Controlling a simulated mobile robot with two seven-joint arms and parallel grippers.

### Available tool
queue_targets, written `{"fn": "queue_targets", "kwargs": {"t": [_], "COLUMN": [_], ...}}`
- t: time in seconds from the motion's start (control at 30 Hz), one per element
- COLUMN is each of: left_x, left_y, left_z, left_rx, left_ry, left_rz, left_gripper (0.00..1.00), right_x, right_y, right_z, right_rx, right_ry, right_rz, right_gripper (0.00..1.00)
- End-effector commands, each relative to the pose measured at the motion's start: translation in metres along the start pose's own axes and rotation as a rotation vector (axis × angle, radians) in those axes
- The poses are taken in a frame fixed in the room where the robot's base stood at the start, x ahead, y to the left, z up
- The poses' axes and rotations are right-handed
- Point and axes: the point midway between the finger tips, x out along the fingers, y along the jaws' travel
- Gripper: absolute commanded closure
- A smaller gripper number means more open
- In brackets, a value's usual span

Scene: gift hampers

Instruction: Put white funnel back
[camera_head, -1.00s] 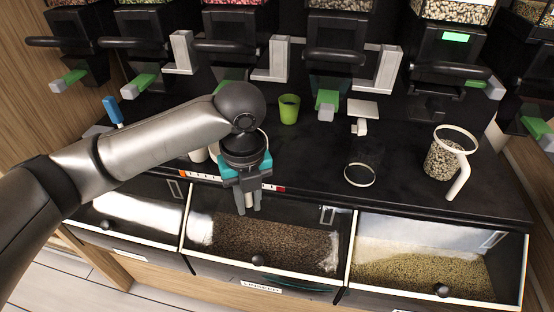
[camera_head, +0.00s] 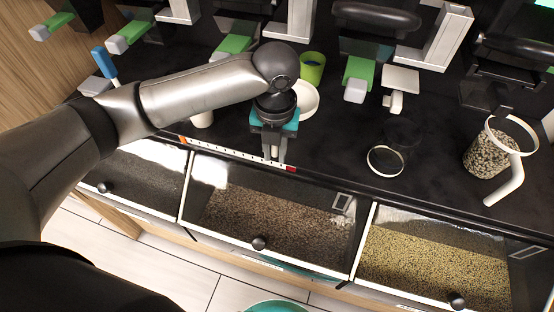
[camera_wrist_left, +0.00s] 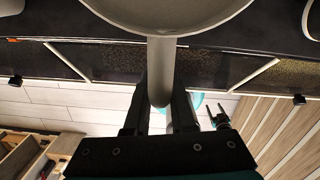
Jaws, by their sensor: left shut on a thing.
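My left gripper (camera_head: 273,158) points down over the front edge of the black counter. It is shut on the handle of the white funnel (camera_head: 306,99), whose round white rim shows partly behind the gripper in the head view. In the left wrist view the funnel (camera_wrist_left: 166,14) fills the top middle, and its straight handle runs down between the fingers (camera_wrist_left: 160,105). The gripper and wrist hide part of the funnel in the head view. I cannot tell whether the funnel touches the counter.
A green cup (camera_head: 312,68) stands close behind the funnel. A clear round container (camera_head: 385,161) and a speckled-bean container with a white rim and handle (camera_head: 484,155) stand to the right. Dispensers line the back. Glass-topped bins (camera_head: 270,222) lie along the front.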

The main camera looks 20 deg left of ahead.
Motion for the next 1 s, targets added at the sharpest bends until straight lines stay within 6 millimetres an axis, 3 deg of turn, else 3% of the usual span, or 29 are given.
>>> {"fn": "queue_targets", "kwargs": {"t": [0.33, 0.7, 0.73, 1.0], "left_x": [0.049, 0.051, 0.052, 0.052], "left_y": [-0.001, -0.001, -0.001, -0.001], "left_z": [-0.002, -0.002, -0.002, -0.002], "left_rx": [0.000, 0.001, 0.001, 0.001], "left_ry": [0.000, -0.002, -0.002, -0.002], "left_rz": [0.000, -0.001, 0.000, -0.001], "left_gripper": [1.00, 1.00, 0.76, 0.47], "right_x": [0.015, 0.013, 0.013, 0.013], "right_y": [0.002, 0.003, 0.003, 0.004], "right_z": [-0.011, -0.013, -0.013, -0.012], "right_rx": [-0.001, -0.001, -0.001, -0.001], "right_ry": [0.019, 0.023, 0.023, 0.023], "right_rz": [0.002, 0.004, 0.004, 0.005], "right_gripper": [0.32, 0.32, 0.32, 0.32]}}
